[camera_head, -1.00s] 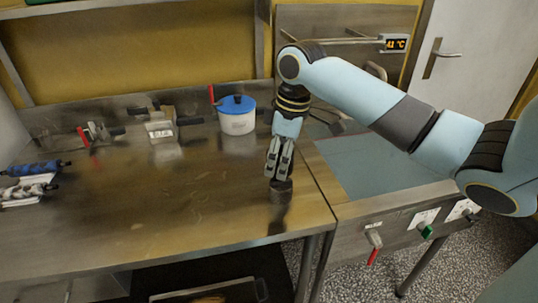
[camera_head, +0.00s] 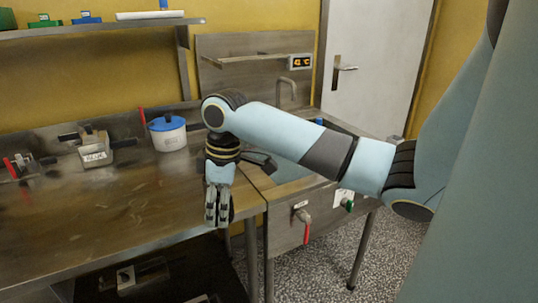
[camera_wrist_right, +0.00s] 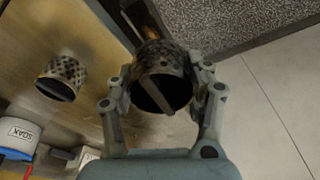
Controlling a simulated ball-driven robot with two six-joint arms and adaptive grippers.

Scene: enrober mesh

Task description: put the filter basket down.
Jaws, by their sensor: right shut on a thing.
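My right gripper (camera_head: 218,222) shows at the front right edge of the steel table (camera_head: 120,215), pointing down. In the right wrist view my right gripper (camera_wrist_right: 163,92) has its fingers on both sides of the filter basket (camera_wrist_right: 160,58), a dark perforated metal cylinder with a bar across its open end, and is shut on it. The basket cannot be made out in the head view. A similar perforated cylinder (camera_wrist_right: 66,70) shows over the steel surface in the wrist view; I cannot tell whether it is a second basket or a reflection. My left gripper is not in view.
A white tub with a blue lid (camera_head: 168,134) stands at the table's back, and it is labelled SOAK in the wrist view (camera_wrist_right: 18,132). A metal block with handles (camera_head: 95,150) is left of it. A sink unit (camera_head: 290,225) with taps adjoins at right. The table's left middle is clear.

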